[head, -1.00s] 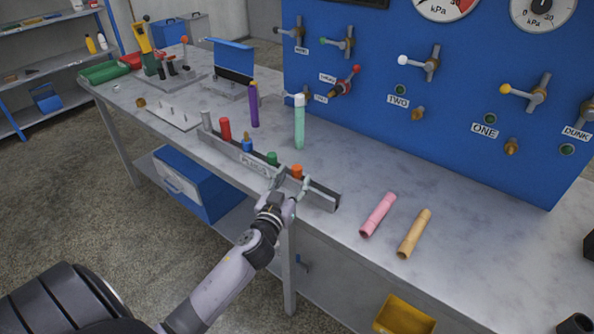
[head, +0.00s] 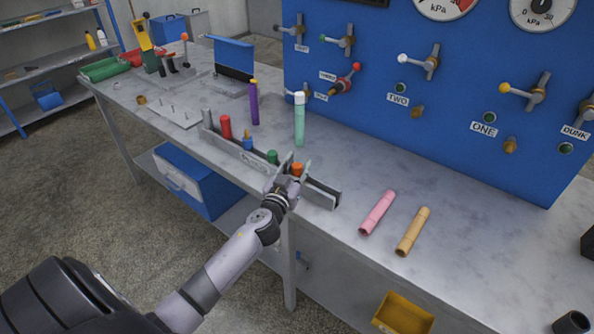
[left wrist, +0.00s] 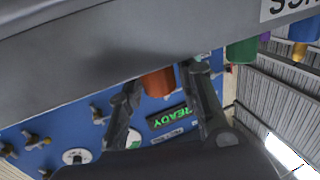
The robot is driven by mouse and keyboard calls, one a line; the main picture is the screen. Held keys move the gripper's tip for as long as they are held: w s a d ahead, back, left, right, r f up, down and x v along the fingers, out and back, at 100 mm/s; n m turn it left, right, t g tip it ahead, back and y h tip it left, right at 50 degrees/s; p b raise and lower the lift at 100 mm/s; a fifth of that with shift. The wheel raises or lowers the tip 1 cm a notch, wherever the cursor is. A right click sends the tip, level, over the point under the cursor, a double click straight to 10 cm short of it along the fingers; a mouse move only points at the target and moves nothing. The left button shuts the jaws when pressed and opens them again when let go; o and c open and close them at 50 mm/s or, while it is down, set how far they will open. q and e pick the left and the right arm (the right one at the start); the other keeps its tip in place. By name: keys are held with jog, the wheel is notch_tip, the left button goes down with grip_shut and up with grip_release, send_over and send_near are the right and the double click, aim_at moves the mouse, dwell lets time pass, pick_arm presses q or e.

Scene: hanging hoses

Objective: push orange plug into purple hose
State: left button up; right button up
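The orange plug (head: 296,169) stands in the grey plug rack (head: 322,194) near the bench's front edge. My left gripper (head: 289,171) is at the rack with its fingers around the orange plug. In the left wrist view the orange plug (left wrist: 158,82) shows between the two open fingers (left wrist: 162,85), with a gap on the right side. The purple hose (head: 254,105), with a yellow top end, is upright behind the rack, further left. My right gripper is not in view.
Red, blue and green (head: 272,157) plugs share the rack. A mint hose (head: 299,122) is upright behind it. Pink (head: 377,212) and tan (head: 413,232) hoses lie to the right. A blue valve panel (head: 460,150) rises at the back. Open bench surface lies between.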

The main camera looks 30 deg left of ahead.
pick_arm(q)
grip_shut()
